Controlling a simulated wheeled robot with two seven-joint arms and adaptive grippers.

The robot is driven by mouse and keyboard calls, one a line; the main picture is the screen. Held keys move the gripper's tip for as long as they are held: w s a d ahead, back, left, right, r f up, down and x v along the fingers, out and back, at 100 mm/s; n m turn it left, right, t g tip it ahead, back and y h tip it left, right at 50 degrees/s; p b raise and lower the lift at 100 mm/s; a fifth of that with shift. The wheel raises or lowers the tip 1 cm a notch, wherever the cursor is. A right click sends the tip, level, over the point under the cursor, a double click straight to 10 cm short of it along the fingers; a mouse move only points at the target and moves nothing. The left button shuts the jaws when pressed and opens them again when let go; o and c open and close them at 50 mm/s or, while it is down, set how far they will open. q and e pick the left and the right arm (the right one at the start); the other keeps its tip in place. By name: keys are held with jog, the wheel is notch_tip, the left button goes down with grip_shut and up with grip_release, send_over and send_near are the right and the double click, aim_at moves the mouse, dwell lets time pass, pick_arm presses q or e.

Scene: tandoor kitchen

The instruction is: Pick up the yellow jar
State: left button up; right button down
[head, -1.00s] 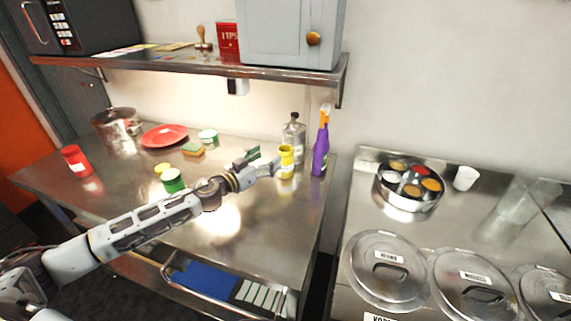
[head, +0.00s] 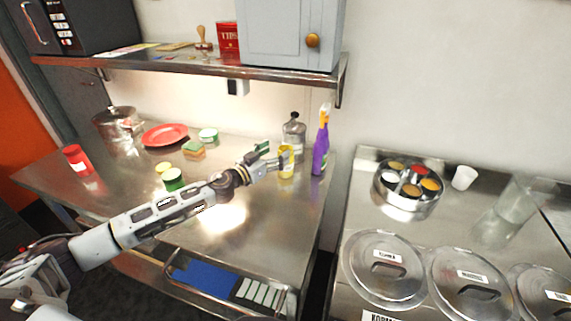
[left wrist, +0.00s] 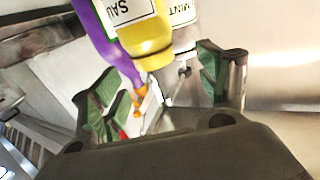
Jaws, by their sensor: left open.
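The yellow jar (head: 286,171) stands upright on the steel table near its right end, partly covered by my gripper. My left gripper (head: 272,156) is open at the jar's left side, with one finger in front of it in the head view. In the left wrist view the yellow jar (left wrist: 145,32), with a white label, appears upside down, its lower part between and beyond the spread green-padded fingers (left wrist: 158,88). I cannot tell whether a finger touches it. My right gripper is not in view.
A purple spray bottle (head: 320,155) stands close to the jar's right, and a clear bottle (head: 293,133) stands just behind it. A green-and-white tin (head: 208,135), sponge (head: 193,149) and green jar (head: 173,181) lie left.

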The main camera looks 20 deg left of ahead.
aim_at(285, 148)
pick_arm(q)
jog(key=shift+w+d, duration=0.1)
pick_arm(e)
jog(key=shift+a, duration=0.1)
pick_arm(q)
jog(key=shift+d+f+p+x, duration=0.1)
jog(key=shift+f+p+x, duration=0.05)
jog(key=shift+x, duration=0.65)
jog(key=shift+d+f+p+x, duration=0.1)
jog(key=shift+p+x, duration=0.05)
jog(key=shift+x, duration=0.7)
jog(key=shift+d+f+p+x, duration=0.1)
jog(key=shift+f+p+x, duration=0.05)
jog(key=shift+x, duration=0.65)
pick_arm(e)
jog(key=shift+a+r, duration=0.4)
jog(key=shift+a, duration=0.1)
pick_arm(q)
jog(key=shift+a, duration=0.1)
jog(key=shift+c, duration=0.3)
jog(key=c, duration=0.7)
grip_shut()
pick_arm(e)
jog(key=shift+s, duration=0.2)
pick_arm(q)
jog(key=shift+r, duration=0.25)
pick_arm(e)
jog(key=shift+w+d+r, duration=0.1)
